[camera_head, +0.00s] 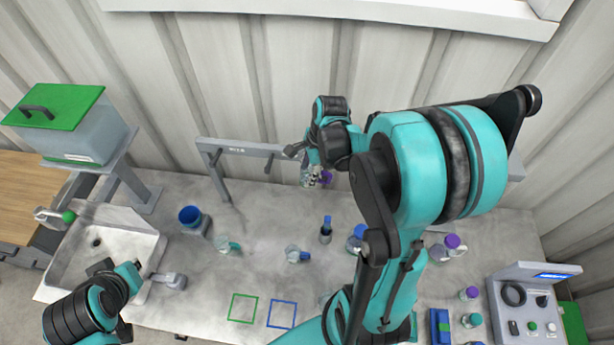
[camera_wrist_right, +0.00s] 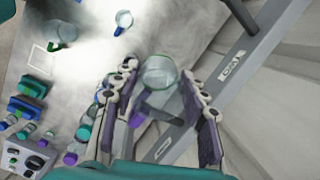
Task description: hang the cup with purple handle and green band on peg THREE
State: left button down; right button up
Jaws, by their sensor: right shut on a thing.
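My right gripper (camera_head: 318,178) is up at the rack bar in the head view. In the right wrist view its fingers (camera_wrist_right: 160,105) are shut on a clear cup (camera_wrist_right: 158,75) with a greenish rim. A purple part (camera_wrist_right: 136,119), likely its handle, shows beside the left finger. The grey rack (camera_head: 225,147) stands along the back wall, and my right arm hides much of it. Its bar carries a small label (camera_wrist_right: 232,67) that I cannot read surely. Peg THREE cannot be picked out. My left gripper (camera_head: 128,277) is at lower left, its jaws unclear.
Other cups stand on the worktop, including one with a teal handle (camera_head: 228,245) and one with a blue handle (camera_head: 298,255). A blue container (camera_head: 190,216), a sink (camera_head: 140,243) and a control box (camera_head: 535,300) are around. Green and blue squares mark the front.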

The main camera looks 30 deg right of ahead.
jog(key=shift+w+d+f, duration=0.15)
jog(key=shift+w+d, duration=0.6)
jog(key=shift+w, duration=0.1)
jog(key=shift+w+d+f+b, duration=0.15)
jog(key=shift+w+d+b, duration=0.3)
jog(key=shift+w, duration=0.1)
jog(key=o, duration=1.1)
jog(key=shift+o, duration=0.3)
jog(key=o, duration=0.7)
